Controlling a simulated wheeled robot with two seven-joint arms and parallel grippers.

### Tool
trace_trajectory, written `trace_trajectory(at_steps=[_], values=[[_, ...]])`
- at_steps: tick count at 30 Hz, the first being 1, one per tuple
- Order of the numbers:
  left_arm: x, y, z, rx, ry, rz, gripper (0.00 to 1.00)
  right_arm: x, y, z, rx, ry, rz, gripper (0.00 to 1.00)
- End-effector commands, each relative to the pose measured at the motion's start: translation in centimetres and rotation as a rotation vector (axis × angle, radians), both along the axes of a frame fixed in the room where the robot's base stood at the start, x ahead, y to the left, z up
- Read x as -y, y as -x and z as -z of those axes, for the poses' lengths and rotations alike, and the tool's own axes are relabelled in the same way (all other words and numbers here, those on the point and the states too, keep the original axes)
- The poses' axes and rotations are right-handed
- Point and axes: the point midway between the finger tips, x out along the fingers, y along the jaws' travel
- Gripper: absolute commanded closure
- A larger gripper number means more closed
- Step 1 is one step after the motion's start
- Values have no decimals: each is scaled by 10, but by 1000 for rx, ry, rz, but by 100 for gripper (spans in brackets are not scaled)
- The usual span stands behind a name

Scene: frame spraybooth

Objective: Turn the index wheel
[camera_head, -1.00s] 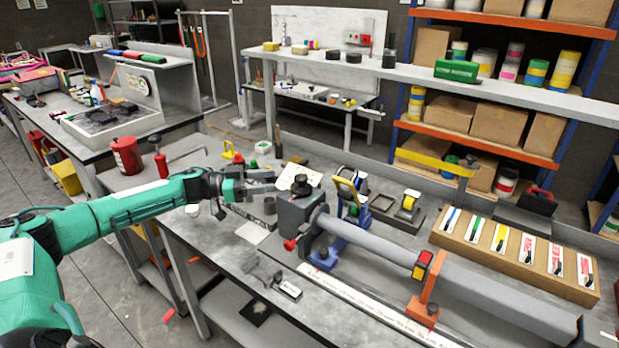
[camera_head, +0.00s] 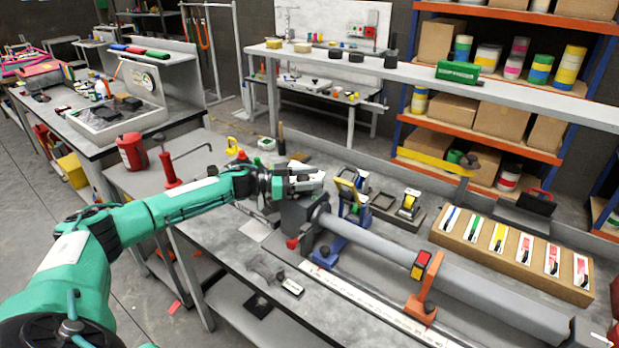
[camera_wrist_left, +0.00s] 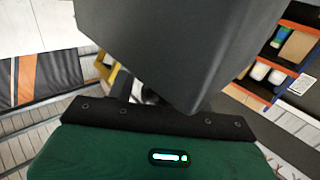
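The index head is a grey block (camera_head: 297,214) with a red knob (camera_head: 292,243) low on its side, at the near end of the long grey tube. Its black index wheel on top is covered by my left gripper (camera_head: 308,180) in the head view. The left gripper's fingers lie level over the block, apart from each other. I cannot tell whether they touch the wheel. In the left wrist view a large dark grey block (camera_wrist_left: 180,45) fills the middle, very close, and hides the fingertips. My right gripper is not in view.
The grey tube (camera_head: 450,270) runs right along the bench, with an orange bracket (camera_head: 424,290) on it. A blue stand with a yellow frame (camera_head: 347,198) is just right of the head. A cardboard label rack (camera_head: 510,262) lies at the right. A red canister (camera_head: 132,152) stands left.

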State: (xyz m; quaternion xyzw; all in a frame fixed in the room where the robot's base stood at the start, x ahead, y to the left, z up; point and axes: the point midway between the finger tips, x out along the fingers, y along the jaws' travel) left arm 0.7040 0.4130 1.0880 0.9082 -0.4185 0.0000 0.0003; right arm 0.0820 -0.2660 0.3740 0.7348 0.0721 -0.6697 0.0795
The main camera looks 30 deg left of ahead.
Motion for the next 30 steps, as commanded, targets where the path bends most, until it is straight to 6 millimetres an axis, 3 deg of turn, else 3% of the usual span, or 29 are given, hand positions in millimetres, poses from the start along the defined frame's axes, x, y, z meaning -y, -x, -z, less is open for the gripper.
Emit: trace_trajectory(at_steps=[1,6,17,30], values=[[0,0,0,0,0,0,60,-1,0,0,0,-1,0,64],[0,0,0,0,0,0,89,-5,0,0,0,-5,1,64],[-1,0,-1,-1,0,-58,89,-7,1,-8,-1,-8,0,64],[-4,-3,1,-6,4,-402,89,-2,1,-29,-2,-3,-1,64]])
